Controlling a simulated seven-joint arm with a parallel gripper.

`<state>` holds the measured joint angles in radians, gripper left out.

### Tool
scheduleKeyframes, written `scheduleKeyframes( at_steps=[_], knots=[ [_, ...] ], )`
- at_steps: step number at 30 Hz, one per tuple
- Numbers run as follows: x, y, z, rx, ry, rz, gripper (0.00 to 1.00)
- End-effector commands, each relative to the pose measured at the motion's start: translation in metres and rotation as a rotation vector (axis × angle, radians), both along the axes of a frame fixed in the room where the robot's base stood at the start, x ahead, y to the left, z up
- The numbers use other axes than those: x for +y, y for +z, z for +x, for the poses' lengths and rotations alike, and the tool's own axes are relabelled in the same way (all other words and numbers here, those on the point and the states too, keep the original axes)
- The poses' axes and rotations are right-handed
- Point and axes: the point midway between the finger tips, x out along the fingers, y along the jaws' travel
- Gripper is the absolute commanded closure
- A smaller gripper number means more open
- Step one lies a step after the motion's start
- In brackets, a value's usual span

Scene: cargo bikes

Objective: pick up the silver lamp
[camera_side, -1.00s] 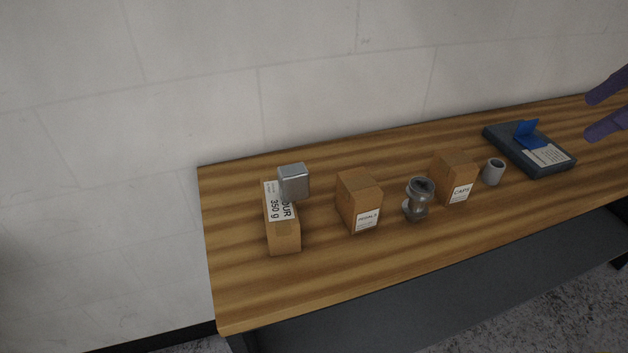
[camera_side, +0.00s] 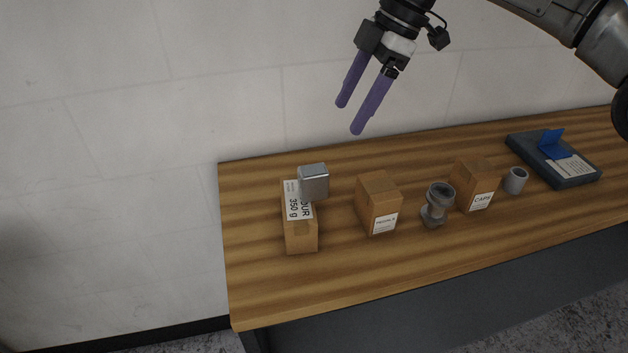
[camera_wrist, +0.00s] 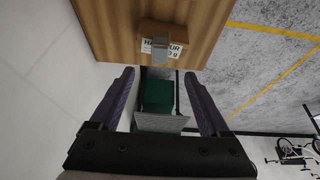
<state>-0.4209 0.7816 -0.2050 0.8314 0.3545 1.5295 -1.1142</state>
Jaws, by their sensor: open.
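A silver, box-shaped object (camera_side: 314,182), the likeliest silver lamp, rests on a brown labelled carton (camera_side: 299,232) at the table's left end. It also shows in the wrist view (camera_wrist: 160,48), over the carton's white label. A darker grey metallic piece with a round cup-like head (camera_side: 437,200) stands between two other cartons; I cannot rule it out as the lamp. My gripper (camera_side: 349,118) is open and empty, its purple fingers above the table, higher than the silver object and right of it in the side view. Nothing is between the fingertips (camera_wrist: 158,80) at their height.
A carton (camera_side: 379,204), another carton (camera_side: 475,186), a grey cup (camera_side: 515,180) and a dark blue case (camera_side: 552,160) stand farther right on the wooden table (camera_side: 270,290). A pale wall runs behind. A green container (camera_wrist: 158,95) shows below, beyond the table edge.

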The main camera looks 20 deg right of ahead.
Motion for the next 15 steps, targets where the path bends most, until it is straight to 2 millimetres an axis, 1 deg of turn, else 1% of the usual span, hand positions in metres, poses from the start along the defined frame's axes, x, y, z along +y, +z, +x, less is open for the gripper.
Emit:
scheduleKeyframes(
  at_steps=[1, 7, 12, 15],
  knots=[
    [0.006, -0.011, -0.001, 0.017, 0.009, -0.008, 0.2],
    [0.019, -0.035, -0.004, 0.033, 0.021, -0.016, 0.2],
    [0.031, -0.066, -0.004, 0.034, 0.02, -0.016, 0.2],
    [0.038, -0.081, -0.003, 0.032, 0.021, -0.015, 0.2]
  ],
)
